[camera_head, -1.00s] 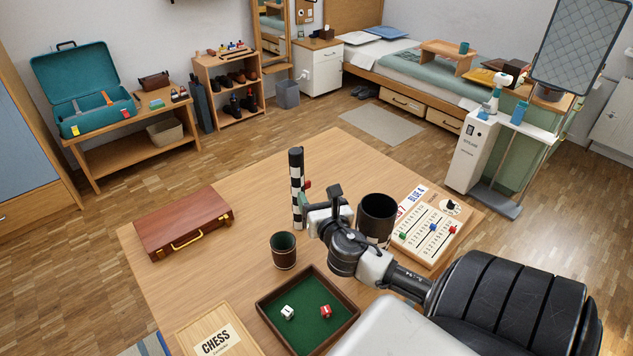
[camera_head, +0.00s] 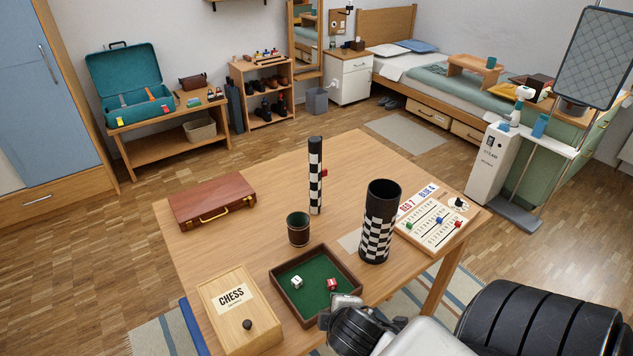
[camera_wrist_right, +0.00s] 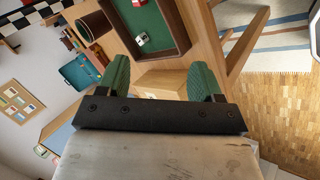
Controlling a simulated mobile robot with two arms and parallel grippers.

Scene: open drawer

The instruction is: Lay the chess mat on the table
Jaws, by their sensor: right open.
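My right gripper (camera_wrist_right: 160,77) is open and empty, with green fingertips apart. In the head view my right gripper (camera_head: 342,308) is at the front of the table by the dice tray, apart from the roll. A checkered part (camera_wrist_right: 35,18) shows at the top left of the wrist view. My left gripper is not in view.
On the table (camera_head: 240,255) are a brown case (camera_head: 212,200), a dice cup (camera_head: 298,229), a green-lined dice tray (camera_head: 315,283) with dice, a wooden chess box (camera_head: 240,305) and a scoreboard (camera_head: 433,222). The table's back middle and left centre are bare.

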